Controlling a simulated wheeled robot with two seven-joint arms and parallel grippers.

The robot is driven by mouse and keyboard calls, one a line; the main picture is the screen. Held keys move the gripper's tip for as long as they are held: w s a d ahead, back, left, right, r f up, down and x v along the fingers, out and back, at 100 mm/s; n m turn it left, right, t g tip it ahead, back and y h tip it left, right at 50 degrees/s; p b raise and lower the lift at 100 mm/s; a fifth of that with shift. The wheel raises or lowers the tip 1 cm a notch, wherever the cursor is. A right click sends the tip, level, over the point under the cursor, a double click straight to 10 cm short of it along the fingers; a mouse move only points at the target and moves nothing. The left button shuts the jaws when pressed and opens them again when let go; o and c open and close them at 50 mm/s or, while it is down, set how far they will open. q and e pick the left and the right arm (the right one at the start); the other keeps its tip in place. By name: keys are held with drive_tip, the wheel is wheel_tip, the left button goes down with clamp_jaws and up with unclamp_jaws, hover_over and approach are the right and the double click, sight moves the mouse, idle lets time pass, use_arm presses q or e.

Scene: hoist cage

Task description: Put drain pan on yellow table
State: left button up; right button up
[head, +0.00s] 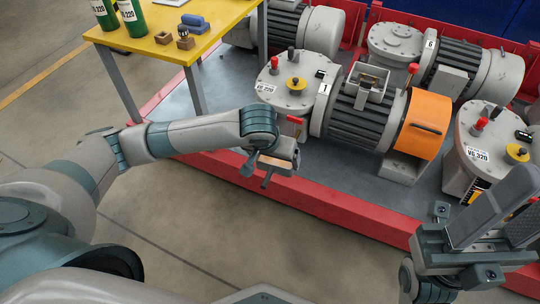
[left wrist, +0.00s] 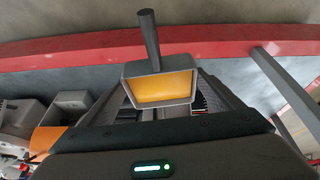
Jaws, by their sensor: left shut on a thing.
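The drain pan (left wrist: 160,86) appears to be the small grey square pan with a yellow-orange inside and a dark rod handle. It sits between the fingers of my left gripper (head: 278,158), which is shut on it. In the head view the pan (head: 286,149) is small and partly hidden by the gripper, its rod pointing down. The gripper is in front of the red platform edge, near the tank by motor 1. The yellow table (head: 133,38) stands at the upper left, apart from the gripper. My right gripper (head: 505,212) is at the lower right, fingers apart and empty.
Green bottles (head: 130,18) and small dark and brown items (head: 185,38) occupy part of the table; its near left top is bare.

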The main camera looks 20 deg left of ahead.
use_arm(q)
wheel_tip(320, 180, up, 16)
drive_tip(key=a, duration=0.1)
drive_tip(key=shift+r+m, duration=0.25)
drive_tip(key=shift+m, duration=0.05)
drive_tip(key=shift+w+a, duration=0.1)
drive_tip(key=shift+w, duration=0.05)
